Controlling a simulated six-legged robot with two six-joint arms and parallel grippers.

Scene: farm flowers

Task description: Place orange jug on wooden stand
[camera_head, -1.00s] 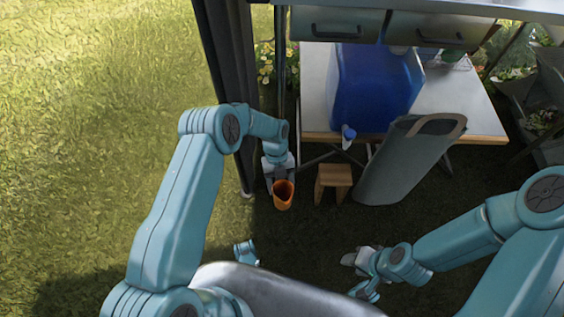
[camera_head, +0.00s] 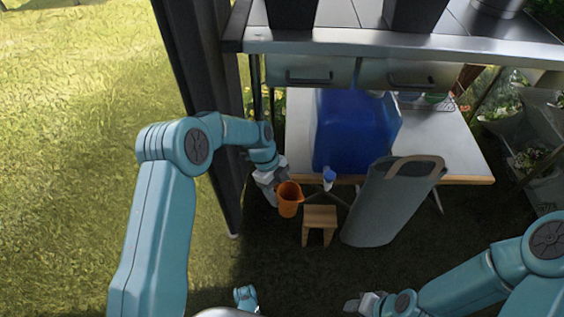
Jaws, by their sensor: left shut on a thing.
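The orange jug (camera_head: 288,201) is held by my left gripper (camera_head: 278,183), which is shut on it. The jug looks upright, with its open mouth facing up. The wooden stand (camera_head: 320,215) is a small stool on the grass, just to the right of the jug. The jug is beside the stand, not over its top, with a small gap between them in the picture. My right gripper (camera_head: 362,302) is low in the view at the bottom edge, far from the stand. Its fingers are too small and dark to tell open from shut.
A tall grey bag (camera_head: 390,205) stands close to the right of the stand. A dark post (camera_head: 195,100) rises behind my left arm. Grass in front is clear.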

